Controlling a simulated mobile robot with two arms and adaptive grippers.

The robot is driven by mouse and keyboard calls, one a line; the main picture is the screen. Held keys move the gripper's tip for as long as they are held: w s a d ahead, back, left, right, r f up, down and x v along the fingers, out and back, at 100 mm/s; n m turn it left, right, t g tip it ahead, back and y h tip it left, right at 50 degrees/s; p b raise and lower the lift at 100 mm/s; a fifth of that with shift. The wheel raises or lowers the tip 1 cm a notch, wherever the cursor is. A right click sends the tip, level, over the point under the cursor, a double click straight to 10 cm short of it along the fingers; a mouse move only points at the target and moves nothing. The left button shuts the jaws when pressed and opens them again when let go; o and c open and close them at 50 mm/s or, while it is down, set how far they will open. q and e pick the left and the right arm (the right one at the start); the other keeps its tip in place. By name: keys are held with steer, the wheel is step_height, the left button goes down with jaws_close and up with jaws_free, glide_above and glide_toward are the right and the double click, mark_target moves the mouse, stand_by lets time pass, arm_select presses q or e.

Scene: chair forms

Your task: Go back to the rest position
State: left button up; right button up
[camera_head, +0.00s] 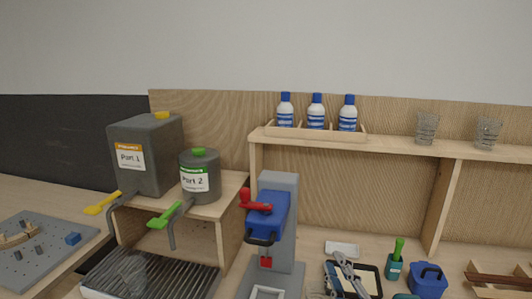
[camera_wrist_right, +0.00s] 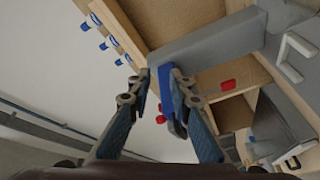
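My right gripper (camera_head: 345,268) shows at the bottom of the head view, over a dark-rimmed tray and to the right of the press. In the right wrist view, its two fingers (camera_wrist_right: 158,78) stand apart with nothing held between them. The blue head of the press (camera_wrist_right: 166,90) shows beyond the fingertips, partly hidden by one finger. My left gripper is not in view.
The grey press with a blue head (camera_head: 267,215) and red knob stands centre. Part 1 (camera_head: 150,178) and Part 2 (camera_head: 205,185) dispensers stand left. Three bottles (camera_head: 316,115) and two glasses (camera_head: 427,128) stand on the shelf. A blue container (camera_head: 428,282) sits right.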

steer(key=s+d+f+m+g+h, duration=0.2)
steer(key=s+d+f+m, duration=0.1)
steer(key=f, duration=0.3)
steer(key=s+d+f+m+g+h, duration=0.1)
steer(key=s+d+f+m+g, duration=0.15)
steer(key=f, duration=0.35)
steer(key=s+f+m+g, duration=0.3)
steer(key=s+f+g, duration=0.2)
steer(key=s+f, duration=0.5)
steer(key=s+f+m+g, duration=0.4)
steer(key=s+f+g, duration=0.2)
steer(key=s, duration=0.8)
step_height(320, 180, down, 27)
steer(key=s+g+b, duration=0.1)
steer(key=b, duration=0.1)
steer(key=s+d+f+n+g+b, duration=0.1)
steer(key=s+d+f+b, duration=0.1)
steer(key=s+f, duration=1.5)
step_height(320, 180, down, 2)
steer(key=shift+s+d+f, duration=0.1)
steer(key=shift+s+d, duration=0.15)
steer(key=shift+s, duration=0.1)
